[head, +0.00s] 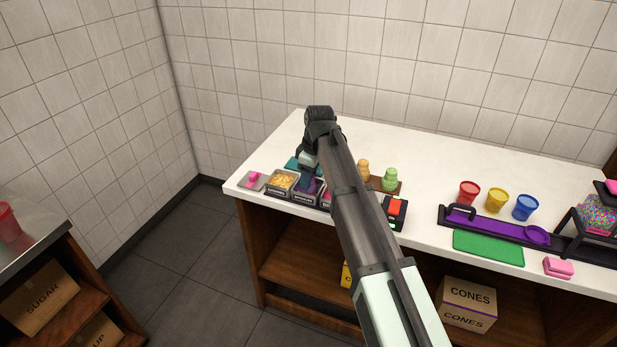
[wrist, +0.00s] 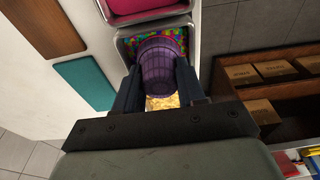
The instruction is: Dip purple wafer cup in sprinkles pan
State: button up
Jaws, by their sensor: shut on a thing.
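My gripper (wrist: 157,72) is shut on the purple wafer cup (wrist: 160,58), one finger on each side of it. In the wrist view the cup is over the sprinkles pan (wrist: 122,48), whose multicoloured sprinkles show around the cup's far end. I cannot tell whether the cup touches the sprinkles. In the head view my gripper (head: 308,164) is over the row of pans at the counter's left end; my arm hides part of that row.
A nuts pan (head: 282,182) and a small tray with a pink item (head: 252,181) stand to the left. A pink-filled pan (wrist: 145,5) adjoins the sprinkles pan. A teal mat (wrist: 84,82) lies beside the pans. Red, yellow and blue cups (head: 496,200) stand farther right.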

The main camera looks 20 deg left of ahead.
jog(key=shift+r, duration=0.25)
dwell(0.4)
jog(key=shift+r, duration=1.75)
jog(key=shift+r, duration=2.25)
jog(key=shift+d, duration=0.1)
